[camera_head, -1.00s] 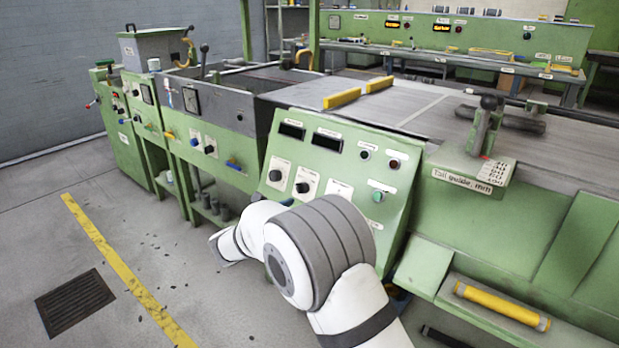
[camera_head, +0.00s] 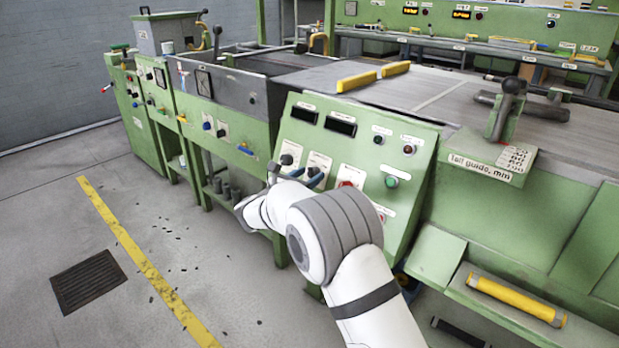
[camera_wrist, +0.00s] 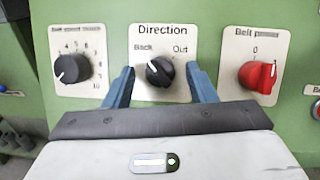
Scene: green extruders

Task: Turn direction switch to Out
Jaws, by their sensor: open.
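The direction switch (camera_wrist: 159,72) is a black round knob on a white plate (camera_wrist: 176,48) marked "Direction", with "Back" at upper left and "Out" at upper right. Its white pointer line aims up and left, toward "Back". My gripper (camera_wrist: 160,70) is open, with one blue finger on each side of the knob.
Left of the switch is a black numbered dial (camera_wrist: 72,69); right of it is a red belt-power knob (camera_wrist: 257,75). On the panel are a green button (camera_head: 391,181) and two dark displays (camera_head: 340,126). The floor left of the machine is clear apart from a drain grate (camera_head: 88,281) and small debris.

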